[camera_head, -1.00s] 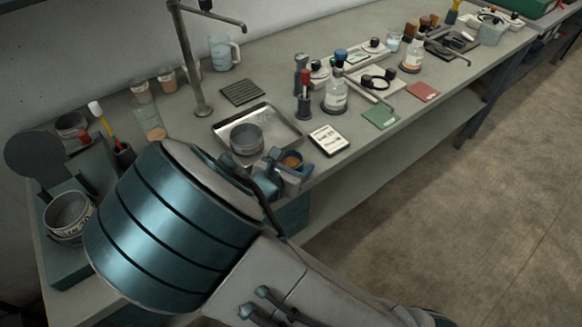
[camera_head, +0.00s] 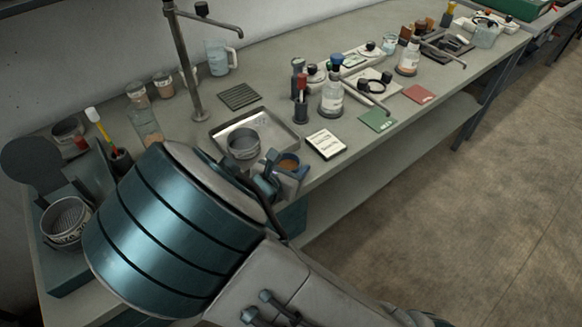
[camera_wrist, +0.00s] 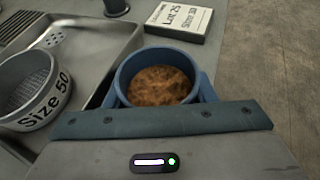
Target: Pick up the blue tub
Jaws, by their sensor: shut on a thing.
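The blue tub (camera_wrist: 122,78) is round and open at the top, with brown grainy stuff inside. It shows in the middle of the wrist view, right of the metal tray (camera_wrist: 112,50). My gripper (camera_wrist: 158,97) is shut on the tub, with a finger at its left and right sides. In the head view the tub (camera_head: 289,161) is small and partly hidden by my gripper (camera_head: 283,178), near the bench's front edge. Its underside is hidden, so I cannot tell whether it touches the bench.
A sieve marked "Size 50" (camera_wrist: 28,88) sits in the tray. A labelled card (camera_wrist: 180,20) lies just beyond the tub. Bottles (camera_head: 331,100), a tall stand (camera_head: 190,70) and a green pad (camera_head: 378,120) are farther back. The floor at right (camera_head: 450,220) is clear.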

